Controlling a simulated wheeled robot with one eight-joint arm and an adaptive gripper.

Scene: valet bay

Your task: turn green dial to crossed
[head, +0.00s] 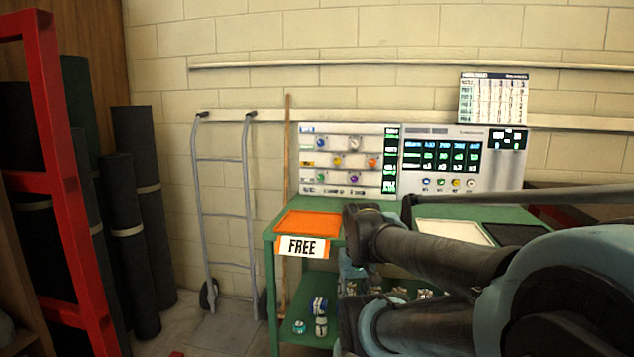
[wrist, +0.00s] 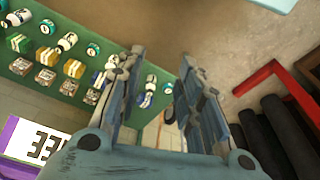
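The dial panel (head: 341,161) is a pale board at the back of the green bench in the head view, with several small coloured dials in rows. A dial at its lower left (head: 322,184) looks greenish, but it is too small to read its colour or pointer surely. My gripper (wrist: 163,60) is open and empty in the wrist view, its two fingers apart above the floor beside the bench shelf. In the head view my arm is in front of the bench, right of the panel, and my fingers cannot be made out. The panel is not in the wrist view.
A second panel (head: 461,158) stands right of the dials. Small items fill the lower shelf (wrist: 52,95). A hand truck (head: 223,200) and red frame (head: 62,180) stand left.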

